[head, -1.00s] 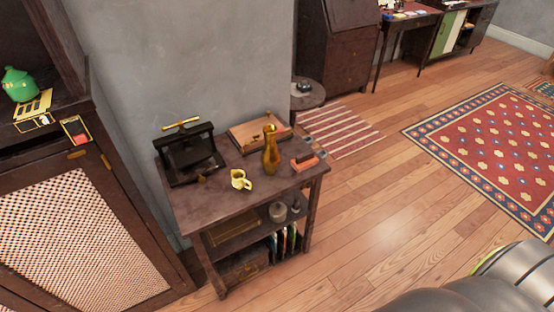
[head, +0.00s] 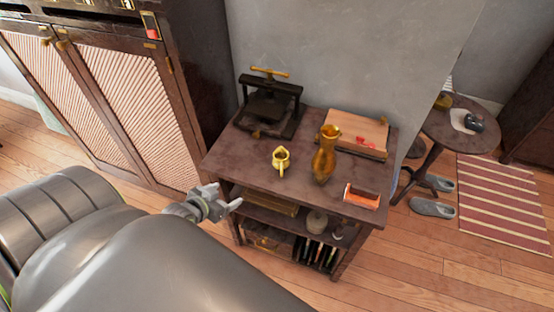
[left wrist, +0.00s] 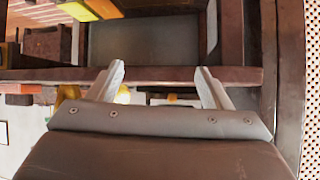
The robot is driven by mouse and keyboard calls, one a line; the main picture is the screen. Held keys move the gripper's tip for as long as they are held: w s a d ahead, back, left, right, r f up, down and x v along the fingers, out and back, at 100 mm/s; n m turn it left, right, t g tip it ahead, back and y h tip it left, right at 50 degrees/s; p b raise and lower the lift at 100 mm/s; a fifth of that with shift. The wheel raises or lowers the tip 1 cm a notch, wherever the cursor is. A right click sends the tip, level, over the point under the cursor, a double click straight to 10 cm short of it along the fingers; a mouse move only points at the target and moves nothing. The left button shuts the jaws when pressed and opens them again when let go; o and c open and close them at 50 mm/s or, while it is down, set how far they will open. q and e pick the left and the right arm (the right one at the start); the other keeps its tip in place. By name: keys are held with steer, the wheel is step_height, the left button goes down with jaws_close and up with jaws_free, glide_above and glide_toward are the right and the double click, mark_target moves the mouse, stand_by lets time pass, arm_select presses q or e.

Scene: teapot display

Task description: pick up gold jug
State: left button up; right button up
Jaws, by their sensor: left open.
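The gold jug (head: 281,158) is a small, shiny pitcher with a handle, upright on the dark wooden side table (head: 235,170) near its front edge. A taller gold vase (head: 325,155) stands just right of it. My left gripper (head: 238,203) is in front of the table's left front corner, apart from the jug, and it is empty. In the left wrist view my left gripper (left wrist: 160,75) shows two spread fingers before a dark board. Gold patches show beside and behind the left finger there; I cannot tell which object each is. My right gripper is not in view.
A black press (head: 268,107) and a wooden box (head: 357,134) stand at the table's back. An orange-and-dark item (head: 361,196) lies at its right front. Lower shelves hold books and small pots. A lattice-door cabinet (head: 120,100) stands left; a round table (head: 460,125) stands right.

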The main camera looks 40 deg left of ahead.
arm_select(q)
steer(key=w+d+r+m+t+h, duration=0.1)
steer(key=w+d+r+t, duration=0.1)
steer(key=d+r, duration=0.35)
steer(key=h+b, duration=0.1)
steer(key=h, duration=0.1)
glide_toward(277, 158)
steer(key=shift+m+t, duration=0.3)
steer(key=shift+m, duration=0.1)
steer(key=x, duration=0.6)
steer(key=shift+s+d+f+b, duration=0.15)
steer(key=shift+d+f+b, duration=0.1)
steer(key=shift+b, duration=0.05)
steer(key=shift+a+x, duration=0.15)
steer(key=shift+x, duration=1.35)
steer(key=shift+a+x, duration=0.2)
steer(key=shift+x, duration=1.3)
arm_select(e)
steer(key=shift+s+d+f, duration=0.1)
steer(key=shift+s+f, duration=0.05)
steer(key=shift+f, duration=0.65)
arm_select(q)
steer(key=c, duration=1.1)
